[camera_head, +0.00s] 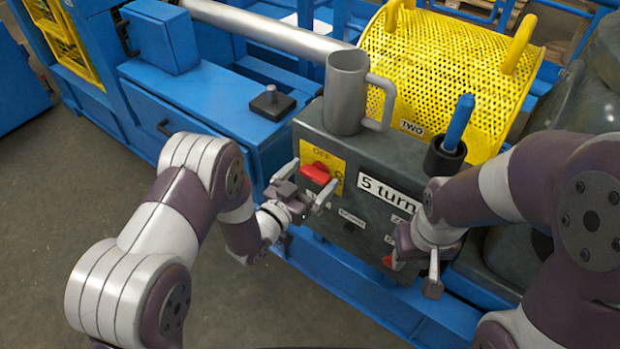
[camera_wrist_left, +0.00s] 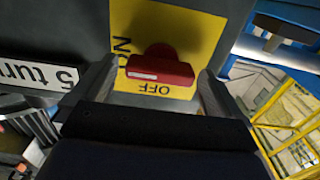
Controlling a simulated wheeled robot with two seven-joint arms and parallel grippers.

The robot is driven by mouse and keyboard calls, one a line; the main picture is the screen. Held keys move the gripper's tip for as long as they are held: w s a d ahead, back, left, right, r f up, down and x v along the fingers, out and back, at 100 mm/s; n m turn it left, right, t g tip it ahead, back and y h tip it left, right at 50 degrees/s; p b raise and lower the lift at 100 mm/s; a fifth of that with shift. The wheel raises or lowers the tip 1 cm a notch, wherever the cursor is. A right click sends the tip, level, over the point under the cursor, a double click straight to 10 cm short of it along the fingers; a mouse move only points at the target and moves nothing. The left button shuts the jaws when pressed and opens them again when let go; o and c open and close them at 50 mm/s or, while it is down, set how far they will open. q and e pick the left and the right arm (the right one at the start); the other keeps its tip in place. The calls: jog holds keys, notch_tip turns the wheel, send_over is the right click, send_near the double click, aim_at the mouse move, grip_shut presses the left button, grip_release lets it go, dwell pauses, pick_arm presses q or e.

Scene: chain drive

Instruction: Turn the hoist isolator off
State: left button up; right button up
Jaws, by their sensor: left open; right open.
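The hoist isolator is a red handle (camera_head: 316,173) on a yellow plate (camera_head: 337,160) marked OFF, on the front of a dark grey box (camera_head: 390,165). In the left wrist view the red handle (camera_wrist_left: 160,68) lies across the picture with its white mark at the left end, on the side of the ON lettering. My left gripper (camera_head: 307,190) is open in front of the handle. Its fingers (camera_wrist_left: 158,90) stand on either side of the handle; contact cannot be told. My right gripper (camera_head: 412,268) is at the box's lower right, its fingers partly hidden.
A grey mug (camera_head: 345,92) and a blue-handled tool in a dark cup (camera_head: 456,128) stand on the box. A yellow perforated guard (camera_head: 440,60) is behind. A blue cabinet (camera_head: 190,100) with a black knob block (camera_head: 272,101) is at the left. Bare floor lies in front.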

pick_arm(q)
jog(key=c, duration=1)
jog(key=shift+r+n, duration=0.1)
jog(key=shift+n, duration=0.2)
jog(key=n+p, duration=0.1)
jog(key=n, duration=0.3)
jog(key=shift+a, duration=0.1)
jog(key=n+p, duration=0.1)
jog(key=n, duration=0.4)
jog(key=shift+w, duration=0.1)
jog(key=n+p, duration=0.1)
jog(key=n, duration=0.3)
jog(key=shift+a, duration=0.1)
jog(key=shift+w+n+p, duration=0.1)
jog(key=shift+n+p, duration=0.35)
jog(key=shift+n, duration=1.65)
